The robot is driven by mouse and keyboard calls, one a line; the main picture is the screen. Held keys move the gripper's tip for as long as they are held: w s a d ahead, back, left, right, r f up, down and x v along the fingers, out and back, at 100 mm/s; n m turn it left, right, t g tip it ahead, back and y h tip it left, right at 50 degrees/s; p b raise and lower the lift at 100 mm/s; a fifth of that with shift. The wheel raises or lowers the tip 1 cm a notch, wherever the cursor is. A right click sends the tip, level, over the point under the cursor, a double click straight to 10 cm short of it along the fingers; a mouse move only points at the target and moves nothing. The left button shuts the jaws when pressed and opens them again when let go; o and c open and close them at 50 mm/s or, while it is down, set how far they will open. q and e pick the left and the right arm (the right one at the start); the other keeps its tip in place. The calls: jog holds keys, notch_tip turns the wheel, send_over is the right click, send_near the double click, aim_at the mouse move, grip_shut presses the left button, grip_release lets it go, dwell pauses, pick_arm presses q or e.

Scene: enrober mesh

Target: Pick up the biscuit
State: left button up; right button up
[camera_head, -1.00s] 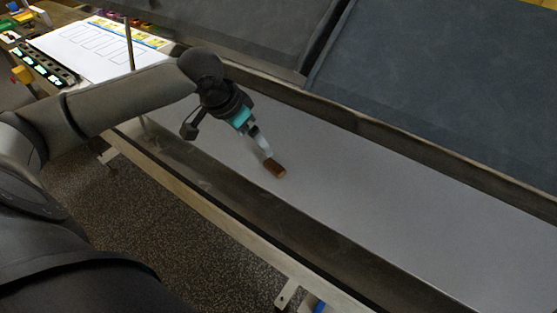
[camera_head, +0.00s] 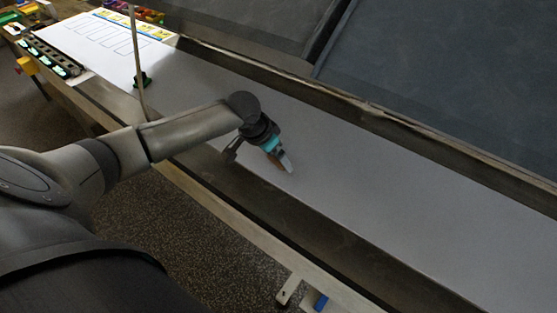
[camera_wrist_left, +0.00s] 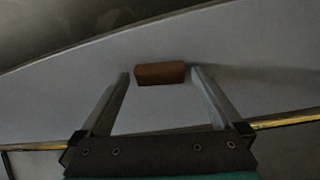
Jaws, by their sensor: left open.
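The brown biscuit (camera_wrist_left: 160,73) lies on the pale grey belt (camera_head: 400,190). In the left wrist view it sits crosswise between the tips of my two fingers, with a gap at each side. In the head view only a small part of the biscuit (camera_head: 275,163) shows beside my left gripper (camera_head: 287,164), which hides the rest. My left gripper is open, and its fingers (camera_wrist_left: 160,82) point at the biscuit without visibly closing on it. My right gripper is not in view.
A dark rail (camera_head: 400,127) runs along the belt's far side, with dark sloped panels (camera_head: 450,70) behind it. A thin upright rod (camera_head: 136,60) stands at the left near a white sheet (camera_head: 95,45). The belt to the right is clear.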

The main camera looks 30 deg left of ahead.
pick_arm(q)
jog(key=shift+c, duration=0.2)
jog(key=c, duration=0.8)
